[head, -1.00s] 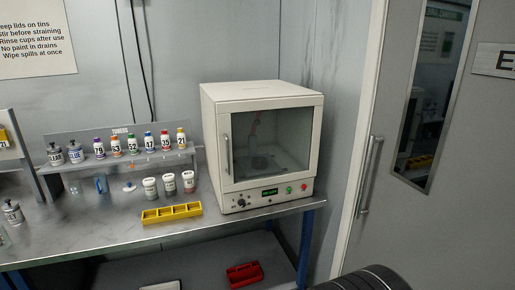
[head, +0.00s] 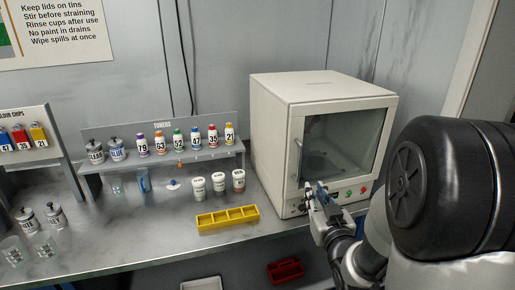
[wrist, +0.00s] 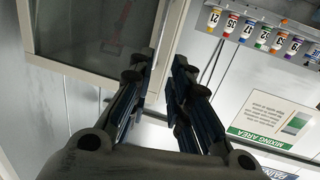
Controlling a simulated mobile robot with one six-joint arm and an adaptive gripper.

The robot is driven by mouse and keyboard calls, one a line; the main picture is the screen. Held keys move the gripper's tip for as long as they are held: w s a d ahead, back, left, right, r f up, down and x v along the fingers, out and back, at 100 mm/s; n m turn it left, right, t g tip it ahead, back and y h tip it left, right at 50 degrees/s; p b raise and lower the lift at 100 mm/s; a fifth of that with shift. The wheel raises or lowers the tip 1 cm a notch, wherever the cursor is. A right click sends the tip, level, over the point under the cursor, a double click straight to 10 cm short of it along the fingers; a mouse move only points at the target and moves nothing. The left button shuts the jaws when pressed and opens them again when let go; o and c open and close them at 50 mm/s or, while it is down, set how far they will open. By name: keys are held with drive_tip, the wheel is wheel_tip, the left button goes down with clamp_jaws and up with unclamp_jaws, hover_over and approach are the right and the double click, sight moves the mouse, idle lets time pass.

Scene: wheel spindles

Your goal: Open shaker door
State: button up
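The shaker (head: 322,88) is a cream box with a dark glass door (head: 345,140) on its front. The door is shut. Its upright bar handle (head: 296,160) is on the door's left side. My gripper (head: 314,191) is in front of the lower left of the door, close to the handle's lower end. In the wrist view the two blue-black fingers of my gripper (wrist: 162,75) are apart, with the door's glass (wrist: 90,30) at upper left. I cannot tell whether the fingers touch the handle.
A yellow divided tray (head: 228,218) and several white cups (head: 219,183) stand on the bench left of the shaker. A shelf (head: 165,163) of numbered toner bottles is behind them. A red bin (head: 285,270) is below the bench.

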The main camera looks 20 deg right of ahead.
sight(300, 160)
drive_tip(key=shift+t, duration=0.3)
drive_tip(key=w+d, duration=0.1)
drive_tip(key=w, duration=0.4)
drive_tip(key=w+d, duration=0.1)
drive_tip(key=w, duration=0.5)
drive_tip(key=w+d+b, duration=0.1)
drive_tip(key=w, duration=0.5)
drive_tip(key=shift+w+r, duration=0.2)
drive_tip(key=shift+r, duration=0.05)
drive_tip(key=shift+c, duration=0.2)
clamp_jaws()
